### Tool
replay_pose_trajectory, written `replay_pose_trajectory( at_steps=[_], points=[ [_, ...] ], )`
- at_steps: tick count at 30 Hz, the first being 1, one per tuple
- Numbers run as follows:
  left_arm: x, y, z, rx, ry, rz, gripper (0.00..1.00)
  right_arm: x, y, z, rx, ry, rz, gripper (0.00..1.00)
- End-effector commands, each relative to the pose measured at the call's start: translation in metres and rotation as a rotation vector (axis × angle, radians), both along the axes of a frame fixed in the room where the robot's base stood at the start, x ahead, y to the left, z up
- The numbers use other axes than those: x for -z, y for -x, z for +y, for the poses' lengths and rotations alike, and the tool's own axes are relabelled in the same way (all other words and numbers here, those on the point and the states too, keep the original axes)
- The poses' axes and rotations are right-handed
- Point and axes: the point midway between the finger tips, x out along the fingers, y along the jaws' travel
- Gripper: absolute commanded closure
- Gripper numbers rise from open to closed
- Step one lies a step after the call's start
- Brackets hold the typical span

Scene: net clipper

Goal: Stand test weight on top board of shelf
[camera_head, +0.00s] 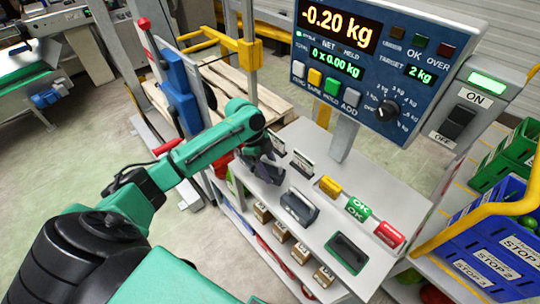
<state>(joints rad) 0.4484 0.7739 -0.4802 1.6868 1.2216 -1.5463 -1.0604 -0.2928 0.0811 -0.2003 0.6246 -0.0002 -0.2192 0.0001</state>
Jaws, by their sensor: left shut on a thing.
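The shelf's pale grey top board (300,245) stands below the scale display. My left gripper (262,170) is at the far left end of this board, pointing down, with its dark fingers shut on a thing. That thing is taken to be the test weight; it is mostly hidden by the fingers and too dark to make out. I cannot tell whether it touches the board. My right gripper is not in view.
On the board are a small sign (301,164), a dark grey device (299,207), a yellow block (330,186), a green OK block (357,208), a red block (389,234) and a black-rimmed green pad (347,252). The display's post (343,138) rises behind. Blue crates (490,255) stand right.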

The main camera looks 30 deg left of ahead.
Motion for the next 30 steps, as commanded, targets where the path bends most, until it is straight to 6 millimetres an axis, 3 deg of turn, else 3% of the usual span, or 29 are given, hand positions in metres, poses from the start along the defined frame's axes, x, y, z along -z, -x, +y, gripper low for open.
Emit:
replay_pose_trajectory(
  at_steps=[6,13,14,15,16,26,30],
  points=[
    [0.033,0.0,-0.001,-0.001,0.002,0.001,1.0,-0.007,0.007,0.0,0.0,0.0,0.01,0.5],
    [0.039,0.0,0.0,0.001,-0.001,-0.002,1.0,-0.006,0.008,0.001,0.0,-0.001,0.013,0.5],
    [0.041,0.001,0.0,0.002,-0.002,0.004,0.38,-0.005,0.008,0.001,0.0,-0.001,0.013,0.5],
    [0.041,0.001,0.0,0.002,-0.002,0.004,0.22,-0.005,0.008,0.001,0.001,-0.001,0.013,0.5],
    [0.041,0.001,0.0,0.002,-0.002,0.004,0.15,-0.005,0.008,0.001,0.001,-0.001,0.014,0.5],
    [0.039,0.001,0.001,0.001,-0.001,0.002,0.15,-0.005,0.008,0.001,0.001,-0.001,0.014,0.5],
    [0.021,0.0,0.01,-0.001,-0.002,0.0,0.15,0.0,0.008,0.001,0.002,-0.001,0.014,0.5]
  ],
)
